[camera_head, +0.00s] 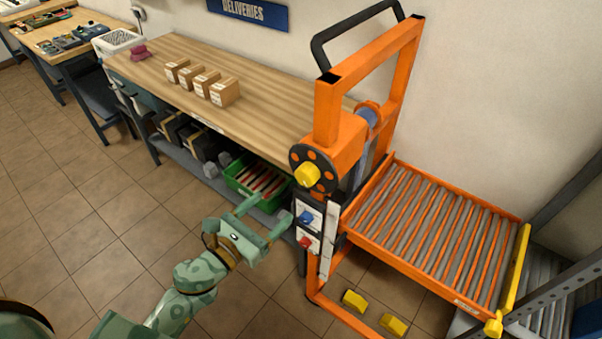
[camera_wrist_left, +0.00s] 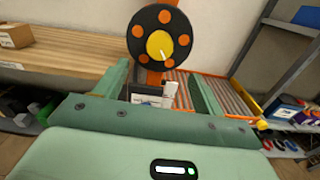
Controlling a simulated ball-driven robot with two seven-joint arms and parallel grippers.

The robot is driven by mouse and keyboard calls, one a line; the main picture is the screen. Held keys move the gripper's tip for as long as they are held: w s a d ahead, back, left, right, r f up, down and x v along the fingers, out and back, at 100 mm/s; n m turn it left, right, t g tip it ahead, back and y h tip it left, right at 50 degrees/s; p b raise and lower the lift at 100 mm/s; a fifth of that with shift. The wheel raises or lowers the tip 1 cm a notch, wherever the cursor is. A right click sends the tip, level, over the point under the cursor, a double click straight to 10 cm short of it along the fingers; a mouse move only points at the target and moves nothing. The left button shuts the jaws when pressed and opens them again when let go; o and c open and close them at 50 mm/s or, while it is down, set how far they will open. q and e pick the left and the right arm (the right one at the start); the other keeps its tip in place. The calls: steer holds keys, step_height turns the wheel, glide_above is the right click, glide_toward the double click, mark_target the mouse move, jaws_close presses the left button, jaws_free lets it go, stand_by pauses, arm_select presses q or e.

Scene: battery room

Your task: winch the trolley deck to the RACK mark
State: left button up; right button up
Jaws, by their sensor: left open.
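The orange trolley (camera_head: 335,100) stands at the right end of the workbench. Its roller deck (camera_head: 432,235) extends to the right, with a yellow bar along its far right edge. The winch wheel (camera_head: 298,157) is a black disc with orange spots and a yellow hub knob (camera_head: 307,175); in the left wrist view the wheel (camera_wrist_left: 143,25) is ahead, above the fingers. My left gripper (camera_head: 265,216) is open and empty, left of and below the wheel, apart from it. No RACK mark can be read. My right gripper is not in view.
Below the wheel are panels with a blue knob (camera_head: 306,217) and a red knob (camera_head: 305,242). The workbench (camera_head: 270,110) carries several cardboard boxes (camera_head: 224,92); a green crate (camera_head: 235,184) sits on its lower shelf. Yellow blocks (camera_head: 354,300) lie under the deck. Shelving stands at right.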

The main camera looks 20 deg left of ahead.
mark_target(303, 178)
arm_select(q)
steer(key=p+x, duration=0.1)
steer(key=x, duration=1.1)
steer(key=shift+w+d, duration=0.2)
steer(key=shift+w, duration=0.1)
steer(key=c, duration=1)
